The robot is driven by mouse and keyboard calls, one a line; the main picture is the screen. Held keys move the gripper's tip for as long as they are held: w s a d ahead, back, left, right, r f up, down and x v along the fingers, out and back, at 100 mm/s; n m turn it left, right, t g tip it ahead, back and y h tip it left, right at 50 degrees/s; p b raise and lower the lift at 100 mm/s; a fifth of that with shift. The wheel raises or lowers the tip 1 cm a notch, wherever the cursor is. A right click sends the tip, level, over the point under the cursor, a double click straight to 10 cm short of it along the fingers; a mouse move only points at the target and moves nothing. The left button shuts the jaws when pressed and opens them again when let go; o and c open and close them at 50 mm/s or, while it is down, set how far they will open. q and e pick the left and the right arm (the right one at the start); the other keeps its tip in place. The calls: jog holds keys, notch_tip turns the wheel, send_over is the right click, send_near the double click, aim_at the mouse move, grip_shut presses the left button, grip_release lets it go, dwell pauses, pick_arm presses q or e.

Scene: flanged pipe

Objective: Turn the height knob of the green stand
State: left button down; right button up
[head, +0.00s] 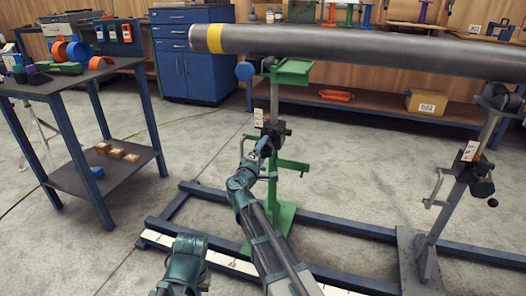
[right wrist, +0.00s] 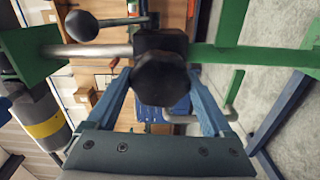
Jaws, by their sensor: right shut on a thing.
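The green stand (head: 284,212) stands on a blue floor frame, its grey post rising to a green head under the pipe (head: 370,50). A black clamp block (head: 276,130) sits on the post. In the right wrist view the black faceted height knob (right wrist: 162,79) is between the two blue fingers of my right gripper (right wrist: 160,82), which is shut on it. In the head view my right gripper (head: 261,149) reaches the clamp block from the front, and the knob is mostly hidden there. My left gripper is not in view; only a teal part of my arm shows at the bottom.
A black ball handle (right wrist: 82,25) sticks out near the knob. A grey stand (head: 430,220) is at the right. A dark side table (head: 70,85) with coloured parts stands left. A blue cabinet (head: 195,65) and workbenches line the back wall. Open floor lies between table and frame.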

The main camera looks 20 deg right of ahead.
jog(key=n, duration=0.6)
jog(key=shift+n, duration=0.3)
dwell(0.4)
jog(key=shift+a, duration=0.1)
jog(key=o, duration=1.1)
jog(key=v, duration=1.4)
